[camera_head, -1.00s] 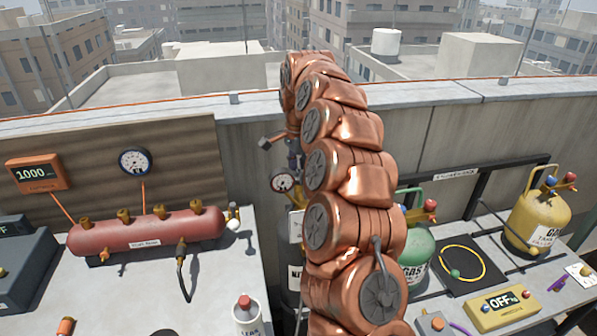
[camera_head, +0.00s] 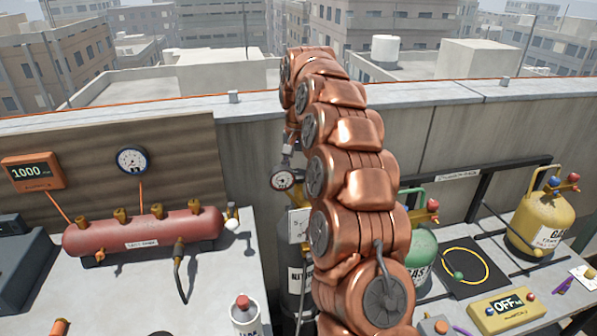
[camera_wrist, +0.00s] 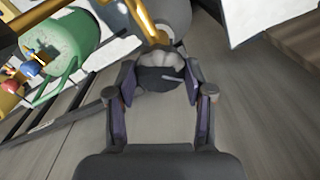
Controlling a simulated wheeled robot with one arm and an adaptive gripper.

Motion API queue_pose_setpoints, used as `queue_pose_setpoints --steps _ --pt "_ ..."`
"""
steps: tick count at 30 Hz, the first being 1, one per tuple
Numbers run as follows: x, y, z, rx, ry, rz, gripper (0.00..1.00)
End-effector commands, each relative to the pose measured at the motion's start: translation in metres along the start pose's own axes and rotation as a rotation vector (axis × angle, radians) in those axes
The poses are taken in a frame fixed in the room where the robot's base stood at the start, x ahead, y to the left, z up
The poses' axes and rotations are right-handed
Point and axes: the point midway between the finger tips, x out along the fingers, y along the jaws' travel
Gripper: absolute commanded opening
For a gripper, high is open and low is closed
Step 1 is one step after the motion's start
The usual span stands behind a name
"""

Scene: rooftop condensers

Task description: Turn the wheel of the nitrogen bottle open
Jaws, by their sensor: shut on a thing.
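The nitrogen bottle (camera_head: 296,280) is a dark upright cylinder with a white label, standing in the gap between two tables in the head view. My arm hides part of it. A round gauge (camera_head: 283,180) sits at its top. In the wrist view the wheel (camera_wrist: 160,79) is a dark knob with a lighter lobed part at the bottle's top. My gripper (camera_wrist: 160,70) has one finger on each side of the wheel and is shut on it. In the head view the wheel is hidden and the gripper is mostly hidden behind my arm.
A red manifold (camera_head: 145,232) and a white can (camera_head: 245,317) are on the left table. A green gas bottle (camera_head: 421,252), a yellow gas bottle (camera_head: 537,225) and a yellow scale display (camera_head: 506,308) are on the right. A parapet wall runs behind.

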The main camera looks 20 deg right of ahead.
Motion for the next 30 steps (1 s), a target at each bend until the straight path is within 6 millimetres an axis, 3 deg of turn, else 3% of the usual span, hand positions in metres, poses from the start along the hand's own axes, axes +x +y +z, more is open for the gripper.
queue_pose_setpoints --steps 30 --pt "-0.0003 0.0006 -0.0002 -0.963 0.0 0.0 0.17"
